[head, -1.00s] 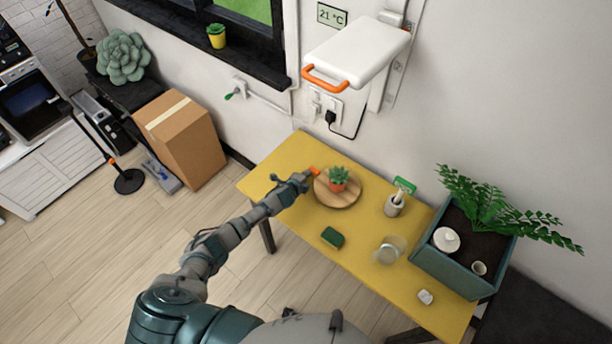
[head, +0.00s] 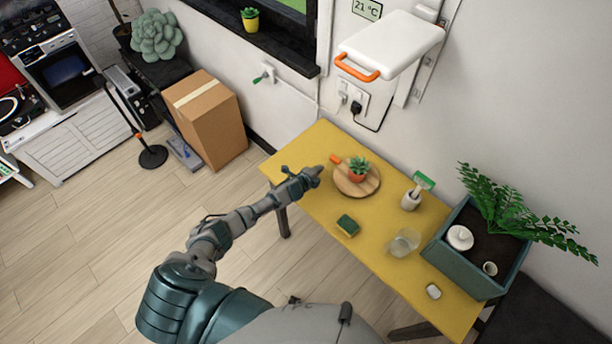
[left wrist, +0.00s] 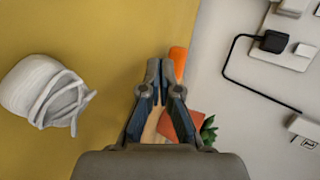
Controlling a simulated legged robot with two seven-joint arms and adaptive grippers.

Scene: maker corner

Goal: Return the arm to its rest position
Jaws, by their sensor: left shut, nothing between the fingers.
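My left arm (head: 232,224) reaches from the lower left over the left end of the yellow table (head: 310,142). My left gripper (head: 321,169) is shut and empty, just left of the round wooden board (head: 360,188) in the picture. It also shows in the left wrist view (left wrist: 160,68), with its fingertips together. A small potted succulent (head: 357,175) stands on the board; its terracotta pot (left wrist: 184,124) is partly hidden behind the gripper in the wrist view. An orange item (head: 335,158) lies by the board's far left edge. My right gripper is out of view.
A sponge (head: 347,224), a clear glass vessel (head: 404,241), a small holder (head: 410,200) and a planter (head: 463,262) stand on the table. A white object with loops (left wrist: 45,90) shows in the wrist view. A cardboard box (head: 207,122) stands on the floor left.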

